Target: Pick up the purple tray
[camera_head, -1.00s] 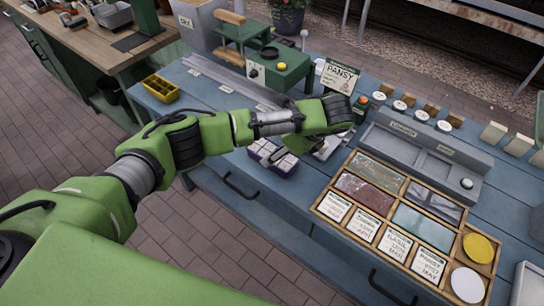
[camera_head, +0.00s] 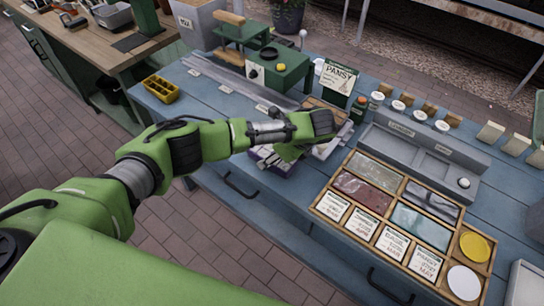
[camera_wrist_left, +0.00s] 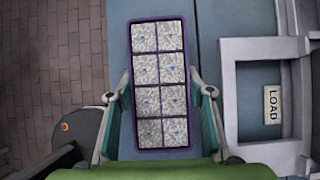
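The purple tray (camera_head: 262,156) sits near the front edge of the blue bench in the head view, mostly hidden under my left gripper (camera_head: 277,163). In the left wrist view the purple tray (camera_wrist_left: 158,53) is a long purple frame with two columns of grey, speckled cells. My left gripper (camera_wrist_left: 158,95) is open there, with one finger on each side of the tray's nearer half. Gaps show between the fingers and the tray sides. How far the fingertips are above the bench is hard to tell. My right gripper is not in view.
A grey fixture marked LOAD (camera_wrist_left: 272,112) stands close right of the tray. The wooden seed box (camera_head: 395,215) lies farther right, and a green press (camera_head: 280,72) stands behind. A yellow box (camera_head: 161,88) is at the left. The bench's front edge is close to the tray.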

